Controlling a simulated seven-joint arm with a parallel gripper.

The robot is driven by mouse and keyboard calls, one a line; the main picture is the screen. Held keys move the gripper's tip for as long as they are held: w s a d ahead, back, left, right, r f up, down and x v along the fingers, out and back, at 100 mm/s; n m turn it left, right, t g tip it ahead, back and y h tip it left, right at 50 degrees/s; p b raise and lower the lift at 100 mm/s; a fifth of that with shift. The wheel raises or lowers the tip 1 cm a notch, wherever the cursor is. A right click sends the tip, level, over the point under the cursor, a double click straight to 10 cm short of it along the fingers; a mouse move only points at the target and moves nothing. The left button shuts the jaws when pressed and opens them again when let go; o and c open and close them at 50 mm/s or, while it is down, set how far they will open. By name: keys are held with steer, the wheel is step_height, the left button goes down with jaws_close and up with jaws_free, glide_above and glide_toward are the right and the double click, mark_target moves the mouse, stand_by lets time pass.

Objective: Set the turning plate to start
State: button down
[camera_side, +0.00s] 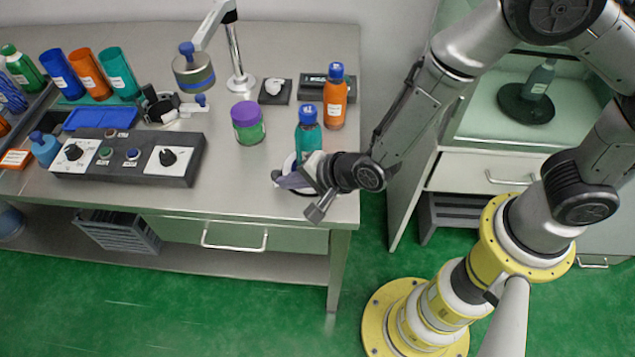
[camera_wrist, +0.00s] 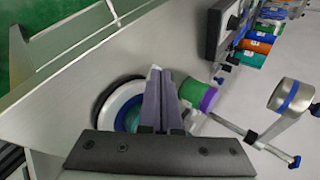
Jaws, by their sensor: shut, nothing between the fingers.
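A round white plate with a dark rim stands near the right end of the bench. In the side view only a little of its edge (camera_side: 290,163) shows behind my gripper; in the wrist view its white ring (camera_wrist: 115,105) shows left of the fingers. A teal bottle with a blue cap (camera_side: 308,130) stands at this plate, its lower part hidden by my gripper. My gripper (camera_side: 280,181) is shut and empty, its fingers over or beside the plate; I cannot tell whether they touch it. In the wrist view, the fingers (camera_wrist: 162,75) lie together. Any start mark is not readable.
A purple-lidded green jar (camera_side: 248,123) and an orange bottle (camera_side: 335,100) stand close by. A control box (camera_side: 125,157) with two black knobs lies at the left. A lamp-like stand (camera_side: 235,60) rises behind. A dark disc with a bottle (camera_side: 523,104) sits in the right cabinet.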

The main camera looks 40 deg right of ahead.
steer(key=shift+w+a, duration=0.15)
steer(key=shift+w, duration=0.6)
stand_by(0.4)
steer(key=shift+s, duration=0.1)
